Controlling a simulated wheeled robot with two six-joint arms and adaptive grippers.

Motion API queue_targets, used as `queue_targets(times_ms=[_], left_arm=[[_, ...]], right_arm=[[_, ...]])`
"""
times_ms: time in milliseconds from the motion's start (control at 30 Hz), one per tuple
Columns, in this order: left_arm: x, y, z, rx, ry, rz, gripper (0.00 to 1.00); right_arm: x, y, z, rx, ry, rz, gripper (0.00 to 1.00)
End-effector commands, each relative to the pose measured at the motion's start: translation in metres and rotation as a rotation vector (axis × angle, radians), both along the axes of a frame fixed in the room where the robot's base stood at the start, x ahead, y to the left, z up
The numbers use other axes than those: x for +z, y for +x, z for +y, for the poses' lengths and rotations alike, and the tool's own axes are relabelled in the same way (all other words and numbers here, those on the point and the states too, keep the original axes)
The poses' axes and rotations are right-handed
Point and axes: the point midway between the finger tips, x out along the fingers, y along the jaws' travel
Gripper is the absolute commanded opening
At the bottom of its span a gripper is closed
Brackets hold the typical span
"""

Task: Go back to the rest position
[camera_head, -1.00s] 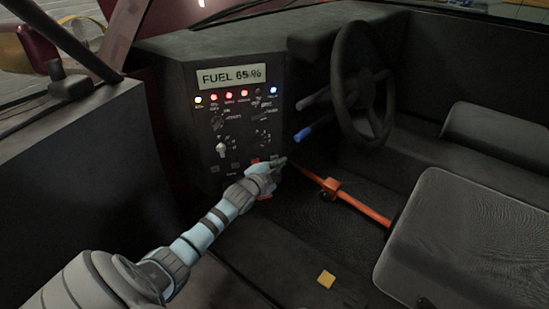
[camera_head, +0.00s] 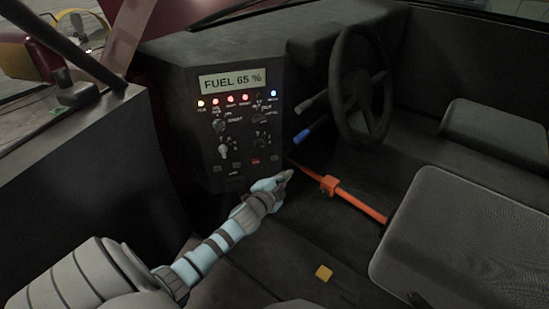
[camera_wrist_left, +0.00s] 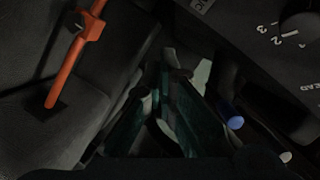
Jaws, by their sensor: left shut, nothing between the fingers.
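My left gripper (camera_head: 284,178) reaches in from the lower left in the head view. Its fingers are shut and empty, just below and in front of the dark control panel (camera_head: 209,163), apart from it as far as I can tell. In the left wrist view the dark green fingers (camera_wrist_left: 165,82) come together at the middle. The panel carries a display (camera_head: 232,80) reading FUEL 65 %, a row of lit lamps, and several knobs and switches. My right gripper is not in view.
An orange lever (camera_head: 352,199) lies to the right of the gripper; it also shows in the left wrist view (camera_wrist_left: 74,58). A steering wheel (camera_head: 344,92), a blue-tipped stalk (camera_head: 301,136) and a grey seat (camera_head: 462,232) stand to the right.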

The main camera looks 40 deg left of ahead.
Motion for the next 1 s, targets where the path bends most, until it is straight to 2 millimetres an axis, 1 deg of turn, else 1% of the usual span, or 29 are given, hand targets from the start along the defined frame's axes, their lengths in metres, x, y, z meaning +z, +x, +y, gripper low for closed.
queue_targets(times_ms=[333,367,433,467,567,600,667,700,833,1000], left_arm=[[-0.001,0.000,0.000,0.001,-0.002,0.002,0.00],[-0.002,-0.002,-0.001,0.005,-0.009,0.008,0.00],[-0.013,-0.015,-0.010,0.029,-0.056,0.046,0.00],[-0.020,-0.025,-0.015,0.048,-0.091,0.076,0.00],[-0.047,-0.073,-0.041,0.133,-0.242,0.206,0.00],[-0.057,-0.095,-0.052,0.168,-0.301,0.264,0.00],[-0.068,-0.127,-0.067,0.220,-0.383,0.346,0.00],[-0.073,-0.148,-0.077,0.252,-0.430,0.398,0.00],[-0.081,-0.206,-0.102,0.339,-0.551,0.540,0.00],[-0.079,-0.273,-0.129,0.432,-0.665,0.698,0.00]], right_arm=[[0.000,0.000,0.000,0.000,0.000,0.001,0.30],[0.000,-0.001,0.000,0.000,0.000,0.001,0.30],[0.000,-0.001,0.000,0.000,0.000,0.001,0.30],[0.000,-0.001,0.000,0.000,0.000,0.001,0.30],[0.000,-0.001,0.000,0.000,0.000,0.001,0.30],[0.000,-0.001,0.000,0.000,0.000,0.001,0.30],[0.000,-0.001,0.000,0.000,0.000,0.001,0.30],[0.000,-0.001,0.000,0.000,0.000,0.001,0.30],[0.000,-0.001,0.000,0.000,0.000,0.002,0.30],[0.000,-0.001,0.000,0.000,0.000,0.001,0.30]])
